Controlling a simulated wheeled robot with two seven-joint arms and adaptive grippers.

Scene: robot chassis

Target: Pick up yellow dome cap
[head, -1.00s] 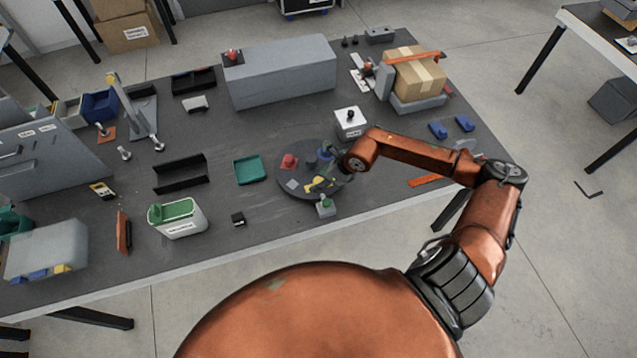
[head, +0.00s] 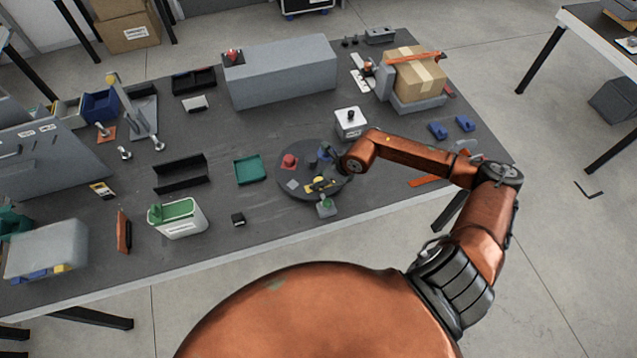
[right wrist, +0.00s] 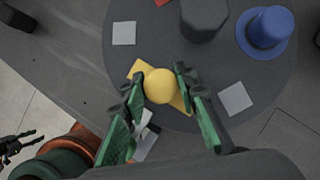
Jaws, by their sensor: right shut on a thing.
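The yellow dome cap (right wrist: 161,86) sits on a yellow square patch of the dark round turntable (right wrist: 125,62) in the right wrist view. In the head view the yellow cap (head: 319,184) is small, near the turntable's front edge. My right gripper (right wrist: 155,88) has its green fingers on either side of the dome, shut on it. In the head view my right gripper (head: 327,170) is small and partly hidden by my own arm. The dome appears low at the turntable surface; whether it is lifted cannot be told.
On the turntable stand a blue flanged cap (right wrist: 268,30), a dark grey piece (right wrist: 203,18) and a red piece (head: 289,161). A white box with a black knob (head: 350,122) stands behind it. A green tray (head: 249,170) lies to the left. A small green-button box (head: 326,206) is in front.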

